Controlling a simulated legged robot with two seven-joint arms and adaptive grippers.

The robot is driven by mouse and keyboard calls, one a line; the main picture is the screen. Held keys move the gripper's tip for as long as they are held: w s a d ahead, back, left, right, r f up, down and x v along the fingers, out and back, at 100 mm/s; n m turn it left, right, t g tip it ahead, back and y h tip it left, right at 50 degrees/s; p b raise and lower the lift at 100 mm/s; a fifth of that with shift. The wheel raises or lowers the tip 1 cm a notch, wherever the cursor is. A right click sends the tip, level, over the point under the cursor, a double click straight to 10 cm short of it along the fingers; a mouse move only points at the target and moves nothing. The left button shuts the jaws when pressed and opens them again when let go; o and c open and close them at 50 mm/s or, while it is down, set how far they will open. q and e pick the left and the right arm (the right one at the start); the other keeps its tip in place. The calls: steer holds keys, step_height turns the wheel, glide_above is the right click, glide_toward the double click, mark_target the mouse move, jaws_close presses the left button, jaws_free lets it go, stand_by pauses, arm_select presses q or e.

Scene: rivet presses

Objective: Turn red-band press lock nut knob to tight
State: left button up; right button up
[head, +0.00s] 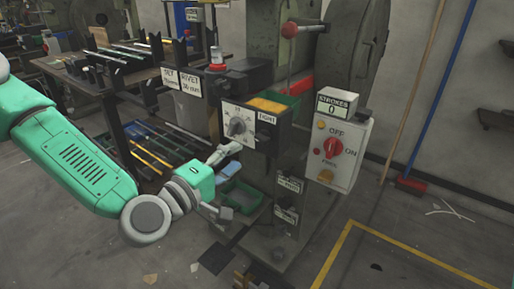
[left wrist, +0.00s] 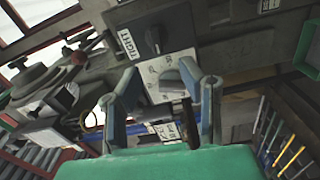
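The red-banded press has a red band (head: 217,66) beside its "RIVET 30 mm" label. A white dial plate with a pale pointer knob (head: 237,127) is on its front; the knob also shows in the left wrist view (left wrist: 172,79). A "TIGHT" label (head: 266,118) is to the dial's right. My left gripper (head: 226,182) is open and empty, in front of and below the dial. In the wrist view its fingers (left wrist: 162,72) are spread around the pale knob; contact cannot be told. My right gripper is out of view.
A control box (head: 338,150) with a red switch stands to the right. A workbench (head: 75,75) stands at the left.

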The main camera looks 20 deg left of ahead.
mark_target(260, 142)
arm_select(q)
steer(key=w+d, duration=0.2)
steer(key=w, duration=0.1)
steer(key=w+d+b, duration=0.1)
steer(key=w, duration=0.1)
steer(key=shift+w+d+r, duration=0.1)
steer(key=shift+d, duration=0.25)
steer(key=shift+w+b, duration=0.35)
steer(key=shift+w, duration=0.65)
steer(key=shift+w+a, duration=0.4)
steer(key=shift+w, duration=0.05)
steer(key=shift+d, duration=0.65)
jaws_close()
steer(key=shift+a, duration=0.1)
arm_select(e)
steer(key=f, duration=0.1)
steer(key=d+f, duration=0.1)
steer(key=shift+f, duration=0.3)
